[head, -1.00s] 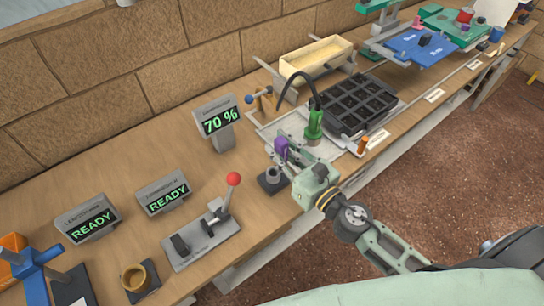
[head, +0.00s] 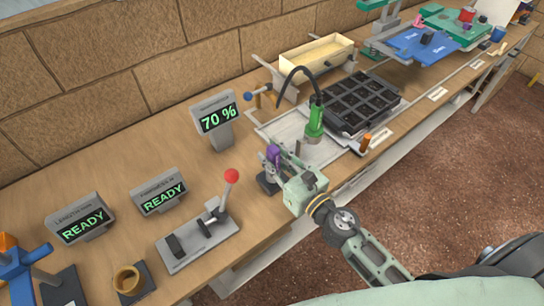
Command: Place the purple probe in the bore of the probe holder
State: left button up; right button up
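The purple probe (head: 273,156) is between the fingertips of my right gripper (head: 275,162), which looks shut on it. The dark probe holder (head: 266,184) stands on the bench just below the probe. The fingers and probe cover most of the holder, and its bore is hidden from this angle. The probe's lower end is also hidden, so I cannot tell whether it is inside the bore. My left gripper is not in view.
A grey lever press (head: 200,240) with a red knob stands to the left. The 70 % display (head: 215,118) is behind. A green tool (head: 315,120) with a black cable and a dark compartment tray (head: 355,103) are to the right.

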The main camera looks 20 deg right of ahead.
jog(key=o, duration=0.3)
jog(key=shift+o, duration=0.2)
jog(key=shift+r, duration=0.2)
jog(key=shift+s+d+f, duration=0.1)
jog(key=shift+s+f, duration=0.05)
jog(key=shift+s, duration=0.1)
jog(key=b+v, duration=0.5)
jog(key=v, duration=0.6)
jog(key=shift+s+b, duration=0.3)
jog(key=shift+b, duration=0.05)
